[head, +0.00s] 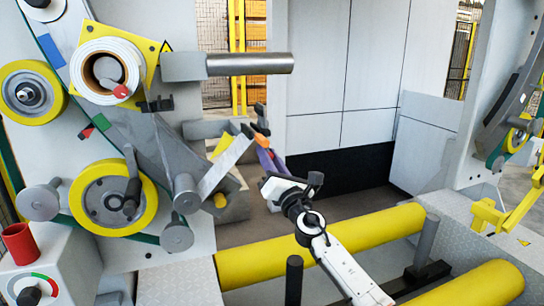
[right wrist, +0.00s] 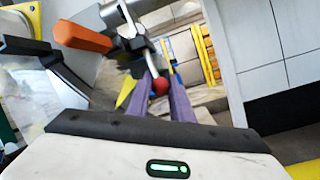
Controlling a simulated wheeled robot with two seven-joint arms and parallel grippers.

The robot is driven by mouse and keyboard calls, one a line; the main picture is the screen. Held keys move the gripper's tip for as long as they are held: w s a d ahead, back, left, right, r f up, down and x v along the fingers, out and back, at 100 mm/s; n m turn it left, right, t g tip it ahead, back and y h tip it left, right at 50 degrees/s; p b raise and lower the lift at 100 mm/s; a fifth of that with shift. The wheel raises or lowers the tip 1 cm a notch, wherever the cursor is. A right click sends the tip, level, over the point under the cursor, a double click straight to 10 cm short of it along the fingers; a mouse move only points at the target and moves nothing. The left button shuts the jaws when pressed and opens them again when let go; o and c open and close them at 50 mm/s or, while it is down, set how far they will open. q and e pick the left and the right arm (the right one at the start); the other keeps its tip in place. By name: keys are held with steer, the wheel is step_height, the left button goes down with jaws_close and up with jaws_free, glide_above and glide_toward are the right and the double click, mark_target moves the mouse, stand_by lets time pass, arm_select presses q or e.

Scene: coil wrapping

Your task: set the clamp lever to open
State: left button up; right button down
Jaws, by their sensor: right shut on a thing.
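The clamp lever shows in the right wrist view as a thin metal rod ending in a red ball knob (right wrist: 160,85). My right gripper (right wrist: 166,82) has its two purple fingers on either side of the knob and is shut on it. In the head view my right gripper (head: 265,151) reaches up from the lower right to the clamp at the end of a grey bracket. The knob is too small or hidden to make out there. An orange handle (right wrist: 82,38) sits left of the lever, and also shows in the head view (head: 261,129). My left gripper is not in view.
A metal bar (head: 250,64) juts out above the clamp. Yellow rollers (head: 375,228) lie below and right of my arm. The wrapping ring (head: 165,150) with a white tape roll (head: 105,70) stands at the left. The space right of the clamp is open.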

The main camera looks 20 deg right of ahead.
steer(key=shift+r+m+h, duration=0.25)
steer(key=shift+m+h, duration=0.15)
steer(key=shift+m, duration=0.1)
steer(key=c, duration=1.6)
jaws_free()
steer(key=shift+f, duration=0.15)
steer(key=v, duration=1)
steer(key=shift+s+p, duration=0.2)
steer(key=shift+p, duration=0.15)
